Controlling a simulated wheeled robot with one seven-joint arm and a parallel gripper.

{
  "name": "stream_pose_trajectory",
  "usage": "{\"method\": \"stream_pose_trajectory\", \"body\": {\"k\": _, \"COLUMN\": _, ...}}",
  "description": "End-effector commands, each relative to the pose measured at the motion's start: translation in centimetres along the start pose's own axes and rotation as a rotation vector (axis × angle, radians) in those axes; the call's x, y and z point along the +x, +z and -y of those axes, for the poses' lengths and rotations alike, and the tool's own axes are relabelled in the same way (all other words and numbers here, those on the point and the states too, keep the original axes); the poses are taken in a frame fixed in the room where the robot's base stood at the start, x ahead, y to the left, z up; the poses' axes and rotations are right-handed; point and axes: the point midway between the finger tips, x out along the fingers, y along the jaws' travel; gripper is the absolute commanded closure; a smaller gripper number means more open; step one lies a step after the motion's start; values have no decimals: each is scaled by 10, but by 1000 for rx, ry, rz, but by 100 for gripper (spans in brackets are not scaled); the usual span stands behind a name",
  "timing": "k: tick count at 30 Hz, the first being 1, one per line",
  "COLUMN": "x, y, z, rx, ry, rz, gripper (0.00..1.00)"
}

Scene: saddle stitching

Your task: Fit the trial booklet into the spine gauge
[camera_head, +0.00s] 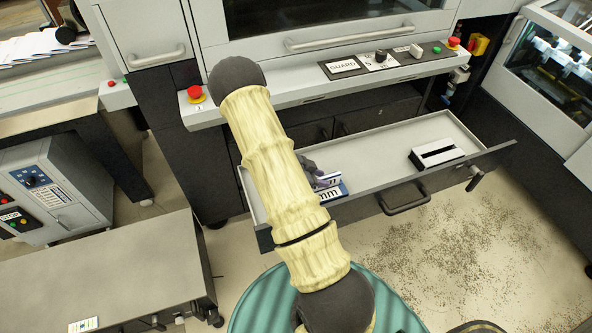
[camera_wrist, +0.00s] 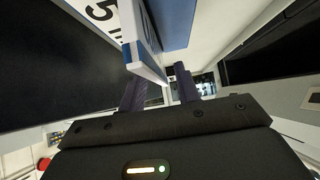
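A white, blue-edged piece with dark print (camera_head: 325,182), which may be the trial booklet, shows just right of my arm at the left end of the open drawer. It may be the white and blue piece (camera_wrist: 148,50) close up in the wrist view. My gripper (camera_head: 309,166) is beside it, partly hidden by my arm. In the wrist view my two fingers (camera_wrist: 160,88) stand apart, and the piece covers the left fingertip. I cannot tell whether they grip it. A white block with a black slot (camera_head: 437,153), possibly the spine gauge, lies at the drawer's right.
The drawer handle (camera_head: 404,199) sticks out in front. A machine panel with a red button (camera_head: 195,92) stands behind.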

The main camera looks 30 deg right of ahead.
Motion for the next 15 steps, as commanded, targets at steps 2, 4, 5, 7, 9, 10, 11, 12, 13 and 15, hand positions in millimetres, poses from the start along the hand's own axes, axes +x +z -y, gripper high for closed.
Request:
{"method": "stream_pose_trajectory", "body": {"k": 2, "x": -15, "y": 0, "z": 0, "rx": -1, "ry": -3, "rz": 1, "gripper": 68}}
{"method": "stream_pose_trajectory", "body": {"k": 4, "x": -29, "y": 0, "z": 1, "rx": 0, "ry": -4, "rz": 2, "gripper": 68}}
{"method": "stream_pose_trajectory", "body": {"k": 5, "x": -35, "y": 0, "z": 1, "rx": 1, "ry": -5, "rz": 1, "gripper": 68}}
{"method": "stream_pose_trajectory", "body": {"k": 7, "x": -49, "y": 0, "z": 1, "rx": -1, "ry": -5, "rz": 3, "gripper": 68}}
{"method": "stream_pose_trajectory", "body": {"k": 9, "x": -63, "y": 0, "z": 1, "rx": 0, "ry": -4, "rz": 2, "gripper": 68}}
{"method": "stream_pose_trajectory", "body": {"k": 10, "x": -69, "y": 0, "z": 1, "rx": 0, "ry": -4, "rz": 3, "gripper": 68}}
{"method": "stream_pose_trajectory", "body": {"k": 11, "x": -75, "y": 0, "z": 0, "rx": -1, "ry": -4, "rz": 1, "gripper": 68}}
{"method": "stream_pose_trajectory", "body": {"k": 12, "x": -83, "y": 0, "z": 1, "rx": 0, "ry": -4, "rz": 2, "gripper": 68}}
{"method": "stream_pose_trajectory", "body": {"k": 13, "x": -89, "y": 0, "z": 1, "rx": -1, "ry": -5, "rz": 2, "gripper": 68}}
{"method": "stream_pose_trajectory", "body": {"k": 15, "x": -103, "y": 0, "z": 0, "rx": -1, "ry": -4, "rz": 2, "gripper": 68}}
